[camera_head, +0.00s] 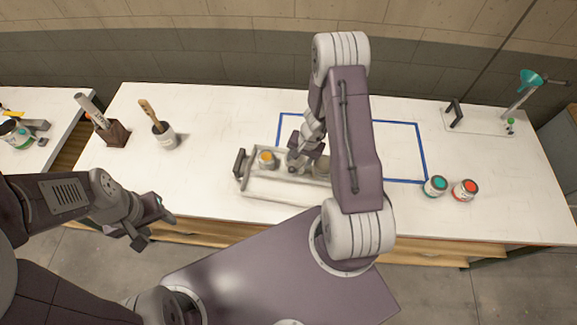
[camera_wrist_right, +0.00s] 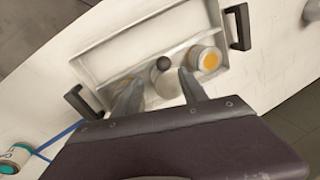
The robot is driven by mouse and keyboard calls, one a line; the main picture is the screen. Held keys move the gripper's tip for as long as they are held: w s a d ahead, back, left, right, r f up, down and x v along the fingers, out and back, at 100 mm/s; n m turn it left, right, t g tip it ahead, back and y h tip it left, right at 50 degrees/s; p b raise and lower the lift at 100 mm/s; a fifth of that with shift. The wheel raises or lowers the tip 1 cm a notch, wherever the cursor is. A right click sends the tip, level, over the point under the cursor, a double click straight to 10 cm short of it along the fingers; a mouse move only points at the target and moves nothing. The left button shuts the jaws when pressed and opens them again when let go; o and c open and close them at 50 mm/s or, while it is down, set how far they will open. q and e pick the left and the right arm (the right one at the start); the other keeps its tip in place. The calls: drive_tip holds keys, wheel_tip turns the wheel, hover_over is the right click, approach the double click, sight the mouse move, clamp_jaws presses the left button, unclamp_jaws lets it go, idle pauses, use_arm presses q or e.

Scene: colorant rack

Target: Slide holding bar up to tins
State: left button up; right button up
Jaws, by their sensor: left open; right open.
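A pale rack tray (camera_head: 262,190) with dark end handles sits on the table in the head view; it also shows in the wrist view (camera_wrist_right: 105,55). The holding bar (camera_wrist_right: 137,72) appears as a thin pale strip along the tray beside the tins, with a dark round knob (camera_wrist_right: 163,62). A tin with an orange top (camera_head: 266,158) stands at one end of the row. Other pale tins (camera_wrist_right: 168,83) are partly hidden by my fingers. My right gripper (camera_wrist_right: 160,92) is open over the tins, fingers either side of the knob's line. My left gripper (camera_head: 152,222) is open and empty at the table's front edge.
A blue tape outline (camera_head: 422,150) lies behind and right of the tray. Teal (camera_head: 436,186) and red (camera_head: 465,190) paint cans stand to its right. The table's front left is clear.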

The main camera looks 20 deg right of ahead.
sight(293, 168)
drive_tip(key=f, duration=0.2)
drive_tip(key=w+a+f+b, duration=0.1)
drive_tip(key=f, duration=0.2)
drive_tip(key=w+a+f, duration=0.1)
drive_tip(key=f, duration=0.2)
drive_tip(key=shift+a+f+b, duration=0.15)
drive_tip(key=shift+f+b, duration=0.05)
drive_tip(key=shift+b, duration=0.2)
drive_tip(key=shift+s+d+f, duration=0.2)
drive_tip(key=shift+d, duration=0.2)
drive_tip(key=shift+w+a, duration=0.1)
drive_tip(key=shift+a, duration=0.1)
drive_tip(key=c, duration=0.7)
drive_tip(key=shift+a, duration=0.1)
clamp_jaws()
use_arm(q)
drive_tip(key=shift+w+a+f, duration=0.15)
drive_tip(key=shift+a+f, duration=0.05)
drive_tip(key=shift+f, duration=0.4)
drive_tip(key=shift+w+a+f, duration=0.1)
drive_tip(key=shift+a+f, duration=0.1)
drive_tip(key=shift+f, duration=0.4)
